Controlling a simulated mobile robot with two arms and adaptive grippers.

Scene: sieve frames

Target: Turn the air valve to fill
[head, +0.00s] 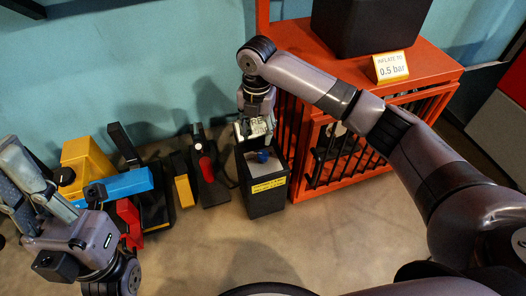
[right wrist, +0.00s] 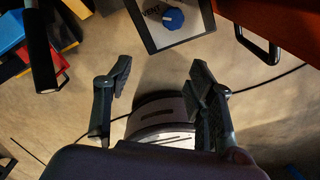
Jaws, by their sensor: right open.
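The valve shows as a blue round knob (head: 262,156) on top of a black box (head: 264,198) with a yellow label. In the right wrist view the knob (right wrist: 173,18) sits at the top edge, on the light panel of the box (right wrist: 200,36), with partly hidden dark lettering beside it. My right gripper (head: 256,128) hangs over the back of the box. Its two fingers (right wrist: 160,82) are apart and empty, and the knob lies beyond them, not between them.
An orange cage bench (head: 430,68) stands right of the box, carrying a black block (head: 368,22) and a sign (head: 390,67) reading "INFLATE TO 0.5 bar". Several tools, including a red-handled one (head: 207,168) and a blue one (head: 128,184), stand left. The floor in front is clear.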

